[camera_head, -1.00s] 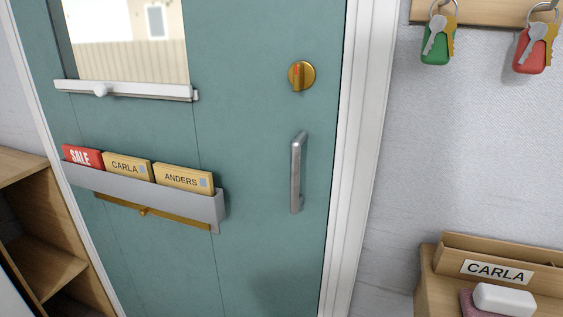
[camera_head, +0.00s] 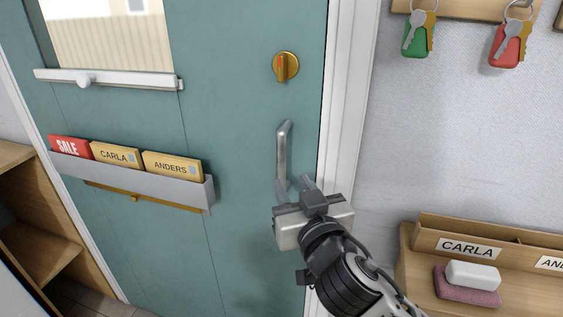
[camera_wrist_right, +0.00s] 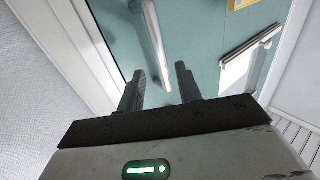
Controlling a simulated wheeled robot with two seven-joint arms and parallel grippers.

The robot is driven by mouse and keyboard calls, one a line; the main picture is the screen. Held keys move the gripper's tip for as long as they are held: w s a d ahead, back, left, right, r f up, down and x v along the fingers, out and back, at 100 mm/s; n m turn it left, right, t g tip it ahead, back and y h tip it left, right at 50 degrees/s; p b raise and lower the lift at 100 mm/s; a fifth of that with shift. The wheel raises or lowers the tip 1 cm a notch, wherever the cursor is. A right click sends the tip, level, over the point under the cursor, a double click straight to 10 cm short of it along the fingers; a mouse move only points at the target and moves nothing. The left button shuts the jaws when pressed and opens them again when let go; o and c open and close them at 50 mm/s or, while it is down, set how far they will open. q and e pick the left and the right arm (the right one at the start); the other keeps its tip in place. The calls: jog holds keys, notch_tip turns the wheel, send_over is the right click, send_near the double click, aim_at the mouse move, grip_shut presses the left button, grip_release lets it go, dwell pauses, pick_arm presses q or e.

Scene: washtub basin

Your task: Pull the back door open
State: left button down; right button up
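The back door (camera_head: 240,240) is teal and looks shut in its white frame. Its upright metal pull handle (camera_head: 283,158) is near the right edge, below a brass lock knob (camera_head: 285,66) with an orange mark. My right gripper (camera_head: 294,188) is at the handle's lower end in the head view. In the right wrist view the two fingers of my right gripper (camera_wrist_right: 160,88) are spread apart, and the handle (camera_wrist_right: 154,40) lies just beyond the fingertips, in line with the gap. No grasp shows. My left gripper is not in view.
A grey mail holder (camera_head: 130,178) with cards is fixed on the door. Green keys (camera_head: 419,35) and red keys (camera_head: 507,45) hang at the right. A wooden shelf labelled CARLA (camera_head: 468,248) juts out at lower right; a wooden cabinet (camera_head: 45,250) stands left.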

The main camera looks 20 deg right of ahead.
aim_at(282, 169)
jog(key=w+p, duration=0.1)
jog(key=w, duration=0.6)
jog(key=shift+w+f, duration=0.1)
jog(key=shift+w, duration=0.15)
grip_shut()
